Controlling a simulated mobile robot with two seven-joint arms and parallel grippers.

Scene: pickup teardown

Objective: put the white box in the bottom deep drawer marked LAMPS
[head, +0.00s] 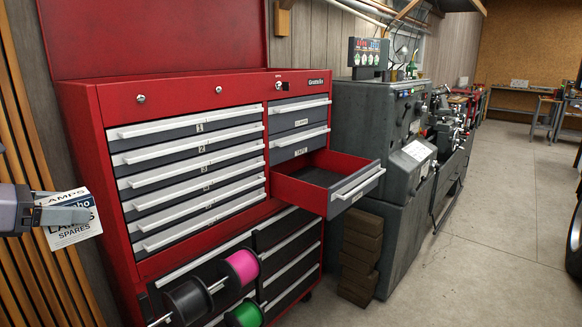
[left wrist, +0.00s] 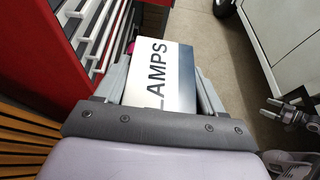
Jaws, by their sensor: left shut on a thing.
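The white box (head: 66,234) is at the far left of the head view, printed LAMPS and SPARES. My left gripper (head: 85,214) is shut on it and holds it up in the air, left of the red tool cabinet (head: 85,125). In the left wrist view the box (left wrist: 176,68) sits between the fingers. An open drawer (head: 310,177) sticks out at the bottom of the cabinet's upper right column; its inside looks empty. Its label is not readable, and I cannot make out a LAMPS mark on any drawer.
Black, magenta (head: 243,266) and green spools stick out on rods before the lower drawers. A grey machine (head: 350,110) stands right of the cabinet, with stacked brown blocks (head: 361,255) by it. A slatted wall (head: 30,110) is at left.

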